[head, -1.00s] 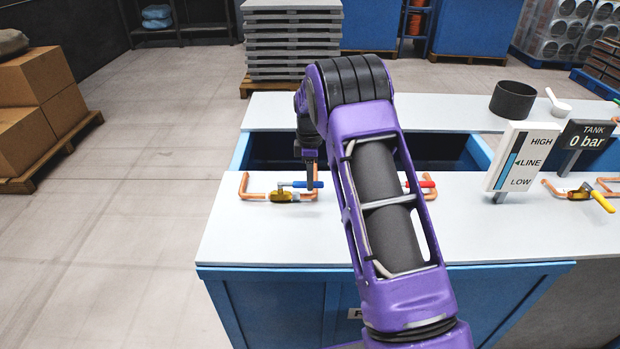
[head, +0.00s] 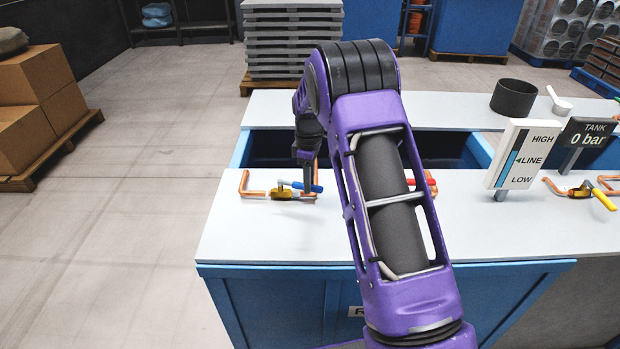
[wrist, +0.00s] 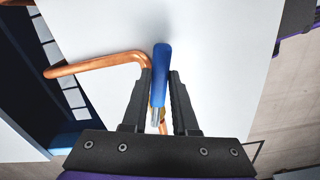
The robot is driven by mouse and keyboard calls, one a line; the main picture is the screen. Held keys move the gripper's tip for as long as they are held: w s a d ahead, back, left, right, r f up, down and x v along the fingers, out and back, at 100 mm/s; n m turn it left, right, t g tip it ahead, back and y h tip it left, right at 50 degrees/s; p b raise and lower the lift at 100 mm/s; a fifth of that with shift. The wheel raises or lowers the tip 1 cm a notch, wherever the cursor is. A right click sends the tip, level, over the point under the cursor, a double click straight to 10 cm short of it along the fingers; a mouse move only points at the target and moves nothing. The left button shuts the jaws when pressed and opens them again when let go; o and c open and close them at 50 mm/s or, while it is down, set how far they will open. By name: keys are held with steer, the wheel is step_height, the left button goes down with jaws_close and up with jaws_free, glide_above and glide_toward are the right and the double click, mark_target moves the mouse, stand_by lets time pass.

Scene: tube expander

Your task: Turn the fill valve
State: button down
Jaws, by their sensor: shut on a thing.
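The blue-handled valve has a brass body (head: 284,194) between copper pipes on the white bench top at left. Its blue handle (head: 297,185) points right in the head view, with its right end slightly nearer to me. My gripper (head: 308,191) reaches down onto this handle. In the wrist view, my gripper (wrist: 160,75) has the blue handle (wrist: 161,62) between its two dark fingers and is shut on it. My arm hides part of the bench and most of the red-handled valve (head: 428,182). I see no label naming the fill valve.
A level sign (head: 522,155) and a tank display reading 0 bar (head: 587,141) stand at right. A yellow-handled valve (head: 604,200) is beside them. A blue-walled recess (head: 450,150) lies behind the valves. A dark cylinder (head: 513,99) and a white scoop (head: 560,104) stand farther back.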

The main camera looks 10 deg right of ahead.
steer(key=s+a+m, duration=0.1)
steer(key=m, duration=0.1)
steer(key=s+m, duration=0.1)
steer(key=shift+s+a+m, duration=0.1)
steer(key=shift+a+m, duration=0.25)
steer(key=shift+m, duration=0.05)
steer(key=a+m, duration=0.1)
steer(key=s+a+m, duration=0.1)
steer(key=m, duration=0.1)
steer(key=shift+s+a+m, duration=0.15)
steer(key=shift+s+m, duration=0.15)
steer(key=a+m, duration=0.2)
steer(key=m, duration=0.1)
steer(key=shift+s+a+m, duration=0.25)
steer(key=shift+s+m, duration=0.05)
steer(key=shift+s, duration=0.05)
steer(key=shift+a+m, duration=1.4)
steer(key=shift+m, duration=0.5)
steer(key=c, duration=0.7)
jaws_free()
steer(key=shift+a, duration=0.1)
steer(key=shift+r, duration=0.1)
